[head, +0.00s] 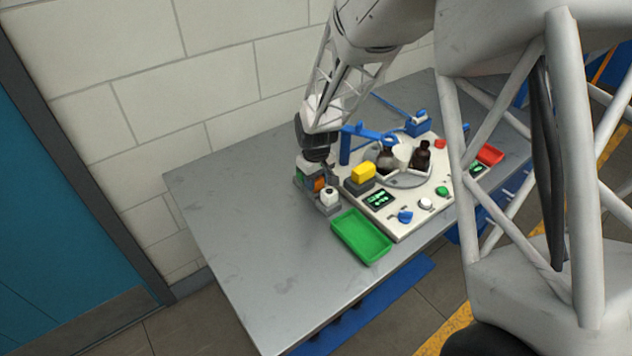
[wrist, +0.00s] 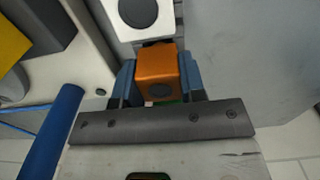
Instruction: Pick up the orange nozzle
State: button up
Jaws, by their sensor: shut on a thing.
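The orange nozzle (wrist: 157,68) is a small orange block with a dark round spot on its face. In the wrist view it sits between the blue fingers of my gripper (wrist: 158,80), which are closed against its two sides. In the head view the orange nozzle (head: 319,184) shows just below my gripper (head: 318,163), in the grey holder (head: 328,208) at the left end of the white station board. I cannot tell whether it is clear of the holder.
A white nozzle (head: 329,196) stands close in front of the orange one, and a green part lies just behind it. A yellow block (head: 363,173) is to the right. A green tray (head: 361,236) lies in front. Two amber bottles (head: 421,156) and a blue arm (head: 368,132) stand on the board.

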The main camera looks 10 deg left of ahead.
notch_tip(320, 180, up, 9)
jog(key=shift+r, duration=0.15)
dwell(0.4)
jog(key=shift+w, duration=0.1)
dwell(0.4)
